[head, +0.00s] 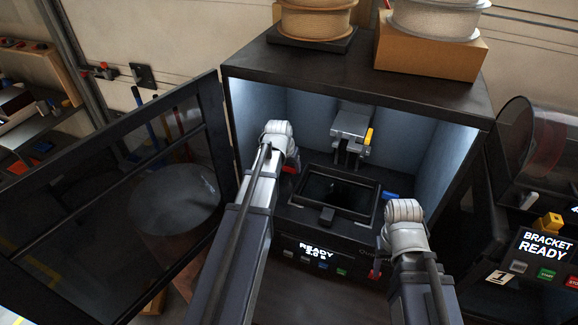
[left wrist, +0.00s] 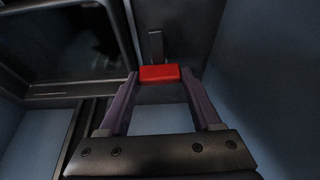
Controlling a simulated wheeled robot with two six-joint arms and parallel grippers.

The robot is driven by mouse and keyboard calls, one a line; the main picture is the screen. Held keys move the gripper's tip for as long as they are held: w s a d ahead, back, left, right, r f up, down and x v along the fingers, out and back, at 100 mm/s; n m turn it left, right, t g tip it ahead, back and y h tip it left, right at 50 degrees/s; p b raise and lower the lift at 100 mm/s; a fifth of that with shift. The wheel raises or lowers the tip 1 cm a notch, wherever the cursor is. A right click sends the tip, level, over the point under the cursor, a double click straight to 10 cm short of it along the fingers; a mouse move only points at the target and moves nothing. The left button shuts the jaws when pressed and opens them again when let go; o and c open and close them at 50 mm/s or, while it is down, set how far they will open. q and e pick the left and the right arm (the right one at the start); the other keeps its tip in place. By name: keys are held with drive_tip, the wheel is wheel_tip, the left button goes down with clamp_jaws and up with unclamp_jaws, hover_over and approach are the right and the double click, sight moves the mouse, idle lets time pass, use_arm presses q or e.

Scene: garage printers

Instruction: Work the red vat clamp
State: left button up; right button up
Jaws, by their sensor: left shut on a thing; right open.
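The red vat clamp (head: 289,168) is at the left side of the resin vat (head: 336,190) inside the open printer, mostly hidden behind my left wrist. In the left wrist view the clamp's red block (left wrist: 159,73) lies between the fingertips of my left gripper (left wrist: 160,78), which is shut on it. A dark upright piece stands just beyond the block. A blue clamp (head: 391,196) sits at the vat's right side. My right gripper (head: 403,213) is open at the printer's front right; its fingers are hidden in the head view.
The printer door (head: 120,200) stands open to the left. The build head (head: 350,125) hangs above the vat at the back. Cabinet walls close in on both sides. The front panel (head: 318,254) reads READY. A second printer (head: 540,245) stands at the right.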

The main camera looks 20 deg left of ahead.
use_arm(q)
drive_tip(key=c, duration=0.4)
drive_tip(key=shift+o, duration=0.2)
drive_tip(key=shift+n, duration=0.3)
drive_tip(key=n+y, duration=0.1)
drive_tip(key=n, duration=0.1)
drive_tip(key=shift+d+n, duration=0.15)
drive_tip(key=shift+n, duration=0.25)
drive_tip(key=n, duration=0.1)
drive_tip(key=n+g+y, duration=0.1)
drive_tip(key=n, duration=0.1)
drive_tip(key=shift+w+n+y, duration=0.15)
drive_tip(key=shift+n+y, duration=0.15)
drive_tip(key=n+g, duration=0.1)
drive_tip(key=n, duration=0.1)
drive_tip(key=n+y, duration=0.1)
drive_tip(key=n, duration=0.2)
drive_tip(key=shift+w+d+g, duration=0.1)
drive_tip(key=shift+w+g, duration=0.05)
drive_tip(key=shift+g, duration=0.25)
drive_tip(key=shift+n+g, duration=0.8)
drive_tip(key=shift+n, duration=1.7)
